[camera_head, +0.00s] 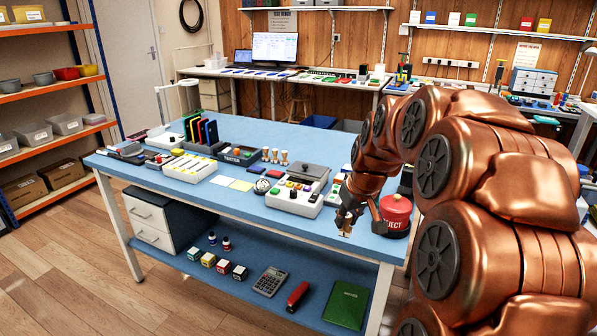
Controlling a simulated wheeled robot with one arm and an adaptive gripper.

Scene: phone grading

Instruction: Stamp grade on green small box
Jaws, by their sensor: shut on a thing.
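My gripper (350,222) is near the front right part of the blue table (245,201), left of a red round REJECT button (395,212). It is shut on a small tan, wood-coloured piece (345,233), likely a stamp, mostly hidden by the fingers. A small box with a green top (194,254) is on the lower blue shelf, far to the left of and below my gripper. Three wooden-handled stamps (275,156) stand at the back of the table. Whether the held piece touches the table cannot be told.
A grey device with coloured buttons (297,192) stands left of my gripper. Yellow, red and black-topped boxes (223,266), a calculator (270,281), a red stapler-like thing (297,297) and a green notebook (346,305) lie on the lower shelf. The table's front middle is clear.

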